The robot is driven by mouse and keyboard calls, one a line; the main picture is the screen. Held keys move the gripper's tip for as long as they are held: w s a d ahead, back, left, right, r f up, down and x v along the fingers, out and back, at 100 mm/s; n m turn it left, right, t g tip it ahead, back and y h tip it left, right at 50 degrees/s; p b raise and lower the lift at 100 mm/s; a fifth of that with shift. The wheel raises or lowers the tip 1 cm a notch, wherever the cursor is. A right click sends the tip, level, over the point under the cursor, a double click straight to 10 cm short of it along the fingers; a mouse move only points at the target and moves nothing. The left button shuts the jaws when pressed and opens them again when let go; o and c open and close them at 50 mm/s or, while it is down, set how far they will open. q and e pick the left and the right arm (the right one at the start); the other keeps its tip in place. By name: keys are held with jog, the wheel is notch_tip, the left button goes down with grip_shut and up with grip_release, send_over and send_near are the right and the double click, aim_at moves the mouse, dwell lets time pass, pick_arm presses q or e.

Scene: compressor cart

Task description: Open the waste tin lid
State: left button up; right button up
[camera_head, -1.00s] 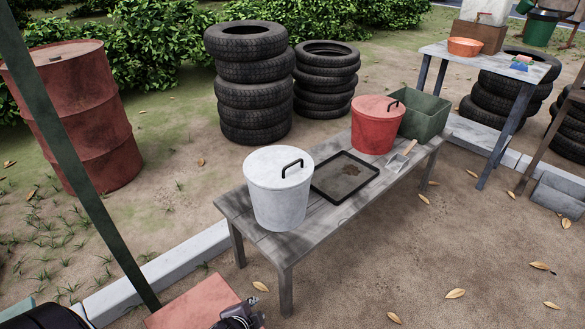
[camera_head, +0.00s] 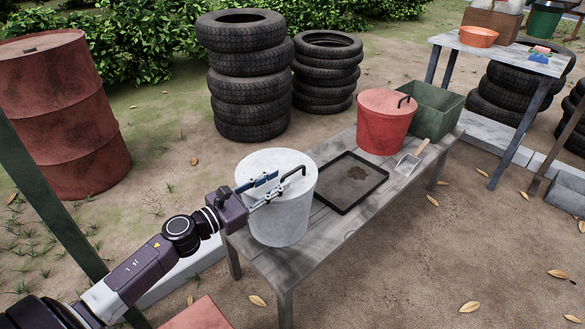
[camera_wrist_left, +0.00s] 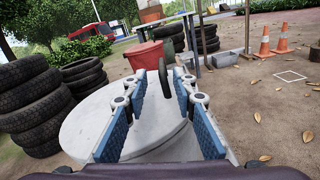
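A pale grey tin (camera_head: 272,222) with a flat round lid (camera_head: 262,163) stands upright on the bench. The lid is on, with a dark arched handle (camera_head: 294,171) near its right side. My left gripper (camera_head: 277,184) is over this lid, open and empty, its tips close to the handle. In the left wrist view the handle (camera_wrist_left: 164,78) stands between or just beyond the spread blue-padded fingers. A red tin (camera_head: 383,130) with its lid on and a dark handle stands farther along the bench. Neither tin shows a label. My right gripper is not in view.
The wooden bench (camera_head: 330,240) also holds a black tray (camera_head: 349,181), a small scoop (camera_head: 411,162) and a green bin (camera_head: 434,110). A tyre stack (camera_head: 248,90) and a rusty drum (camera_head: 62,120) stand behind. The ground in front is mostly clear.

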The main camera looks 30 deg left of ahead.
aim_at(286, 176)
pick_arm(q)
jog(key=x, duration=0.5)
jog(key=shift+w+d+r, duration=0.2)
jog(key=shift+w+d, duration=0.1)
jog(key=shift+w+d+f, duration=0.1)
jog(key=shift+w, duration=0.1)
jog(key=shift+c, duration=0.4)
grip_shut()
